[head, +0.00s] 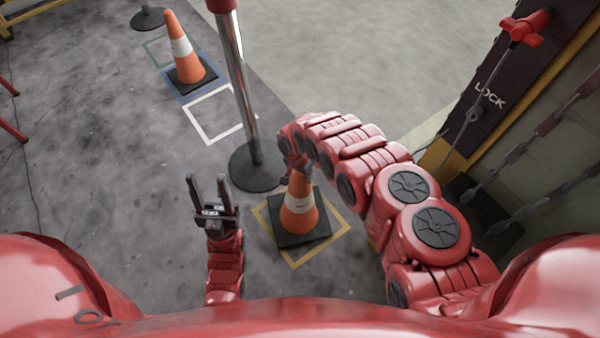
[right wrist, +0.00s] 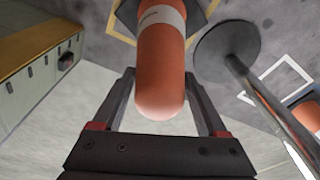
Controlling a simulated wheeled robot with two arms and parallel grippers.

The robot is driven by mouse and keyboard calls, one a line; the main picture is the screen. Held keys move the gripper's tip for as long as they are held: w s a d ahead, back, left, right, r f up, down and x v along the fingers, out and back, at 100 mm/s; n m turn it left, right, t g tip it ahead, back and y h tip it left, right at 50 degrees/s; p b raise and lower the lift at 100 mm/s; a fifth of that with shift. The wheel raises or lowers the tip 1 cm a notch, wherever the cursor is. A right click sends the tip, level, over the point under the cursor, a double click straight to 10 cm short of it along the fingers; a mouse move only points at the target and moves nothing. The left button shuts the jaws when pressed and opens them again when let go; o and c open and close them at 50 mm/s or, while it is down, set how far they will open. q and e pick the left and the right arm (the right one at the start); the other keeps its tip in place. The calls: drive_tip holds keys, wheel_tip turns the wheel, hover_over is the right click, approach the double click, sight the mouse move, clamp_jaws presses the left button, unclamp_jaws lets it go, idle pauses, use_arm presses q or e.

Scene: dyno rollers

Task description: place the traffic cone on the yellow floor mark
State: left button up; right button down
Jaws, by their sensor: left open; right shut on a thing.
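An orange traffic cone (head: 299,208) with a white band and a dark square base stands upright within the yellow floor mark (head: 335,218), a square outline. Yellow shows around parts of the base. My right gripper (head: 297,172) is at the cone's top, shut on it, with my arm hiding part of it. In the right wrist view the cone (right wrist: 163,60) lies between the fingers of the right gripper (right wrist: 160,85), and a yellow line (right wrist: 121,50) shows beside the base. My left gripper (head: 208,190) is open and empty, left of the cone.
A metal post (head: 240,90) on a round black base (head: 256,168) stands just behind the cone. A second cone (head: 181,48) stands farther back on a blue mark (head: 205,88). A white mark (head: 213,114) is empty. A dark LOCK panel (head: 492,95) is at right.

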drive_tip(key=shift+f, duration=0.65)
drive_tip(key=shift+w+f, duration=0.1)
drive_tip(key=shift+f, duration=0.15)
unclamp_jaws()
drive_tip(key=shift+f, duration=0.1)
